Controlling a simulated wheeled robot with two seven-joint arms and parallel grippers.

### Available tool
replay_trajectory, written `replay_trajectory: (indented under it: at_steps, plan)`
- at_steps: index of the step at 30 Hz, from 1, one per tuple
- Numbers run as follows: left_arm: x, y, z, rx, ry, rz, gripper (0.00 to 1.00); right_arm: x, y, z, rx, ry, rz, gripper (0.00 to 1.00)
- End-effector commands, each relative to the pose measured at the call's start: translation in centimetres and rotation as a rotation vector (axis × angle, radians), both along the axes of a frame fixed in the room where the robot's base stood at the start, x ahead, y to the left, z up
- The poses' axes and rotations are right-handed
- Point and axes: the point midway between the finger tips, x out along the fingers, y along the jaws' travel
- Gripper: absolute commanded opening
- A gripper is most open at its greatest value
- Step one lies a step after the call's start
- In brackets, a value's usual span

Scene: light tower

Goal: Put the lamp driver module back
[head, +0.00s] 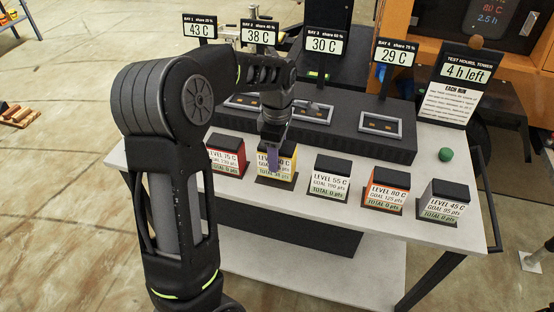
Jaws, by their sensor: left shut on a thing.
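My left arm comes in from the left, and its gripper (273,143) points down over the front row of boxes. It is shut on a small purple-blue piece (273,160), mostly hidden by the gripper; I cannot tell for sure that this is the lamp driver module. The piece shows in front of a yellow, black-topped box (289,167); I cannot tell whether they touch. Behind is a long black housing (345,128) with grey-framed bays, including one under the 30 C sign (312,112) and one under the 29 C sign (380,124). My right gripper is not in view.
On the white table (430,150) stand a red box (226,155), a white box (331,178), an orange box (386,189) and a grey box (443,201). A green ball (446,155) lies at the right. Bay signs (327,42) rise behind the housing.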

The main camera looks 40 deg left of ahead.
Motion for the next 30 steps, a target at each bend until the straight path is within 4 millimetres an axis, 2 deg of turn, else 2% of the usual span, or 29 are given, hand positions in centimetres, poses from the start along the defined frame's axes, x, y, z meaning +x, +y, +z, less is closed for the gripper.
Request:
replay_trajectory:
  at_steps: [3, 5, 17, 18, 25, 30]
  plan:
    - [0.0, 0.0, -1.6, 0.0, 0.001, 0.0, 0.0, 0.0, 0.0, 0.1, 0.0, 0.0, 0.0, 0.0]
    - [0.0, 0.0, -2.1, 0.0, -0.001, 0.0, 0.0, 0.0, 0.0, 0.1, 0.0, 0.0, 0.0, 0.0]
    - [0.1, 0.0, -2.5, 0.0, -0.002, -0.001, 0.0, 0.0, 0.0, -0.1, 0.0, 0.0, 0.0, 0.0]
    - [0.0, 0.0, -2.6, 0.0, 0.0, -0.001, 0.51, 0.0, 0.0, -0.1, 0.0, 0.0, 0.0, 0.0]
    - [0.0, 0.0, -2.5, 0.0, 0.0, 0.0, 0.69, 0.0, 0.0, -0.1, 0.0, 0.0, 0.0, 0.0]
    - [0.0, 0.0, -2.5, 0.0, 0.0, 0.0, 0.71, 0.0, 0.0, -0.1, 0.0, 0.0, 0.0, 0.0]
